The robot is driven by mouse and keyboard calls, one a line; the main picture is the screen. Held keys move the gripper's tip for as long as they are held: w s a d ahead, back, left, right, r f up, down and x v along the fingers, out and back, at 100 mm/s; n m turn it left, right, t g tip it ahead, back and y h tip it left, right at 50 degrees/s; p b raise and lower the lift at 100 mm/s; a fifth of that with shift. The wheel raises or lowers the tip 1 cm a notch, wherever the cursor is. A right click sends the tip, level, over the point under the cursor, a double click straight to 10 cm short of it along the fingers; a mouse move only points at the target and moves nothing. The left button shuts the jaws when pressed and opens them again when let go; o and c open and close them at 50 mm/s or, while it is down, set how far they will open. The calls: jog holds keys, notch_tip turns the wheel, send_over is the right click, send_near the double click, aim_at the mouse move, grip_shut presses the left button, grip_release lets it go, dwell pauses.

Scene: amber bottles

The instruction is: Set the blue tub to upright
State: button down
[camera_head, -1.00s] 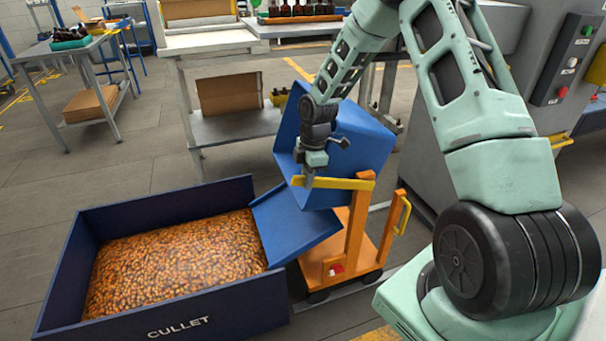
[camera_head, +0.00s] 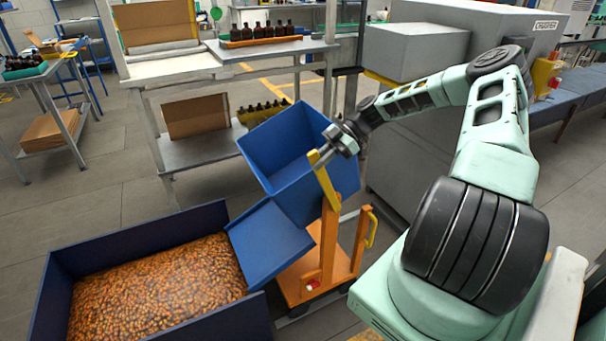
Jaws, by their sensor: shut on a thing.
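The blue tub (camera_head: 292,190) sits tilted on an orange wheeled cart (camera_head: 322,265). Its open mouth faces up and to the left, and its inside looks empty where I can see it. A yellow lever (camera_head: 328,186) slants upward on the near side of the tub, at the top of the cart's orange post. My gripper (camera_head: 320,160) is shut on the upper end of this lever. My wrist hides part of the tub's right rim.
A dark blue cullet bin (camera_head: 140,238) full of amber pieces stands at the left. A blue sloping chute (camera_head: 268,243) lies between it and the tub. A bench (camera_head: 275,47) with amber bottles stands behind. A grey machine (camera_head: 415,45) stands behind my arm.

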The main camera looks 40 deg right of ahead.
jog(key=s+d+r+t+y+b, duration=0.1)
jog(key=d+y+b, duration=0.3)
jog(key=d, duration=0.4)
jog(key=shift+s+d+b, duration=0.3)
jog(key=shift+s+b, duration=0.4)
jog(key=shift+s, duration=0.05)
jog(key=shift+r, duration=0.1)
jog(key=c, duration=1.4)
grip_release()
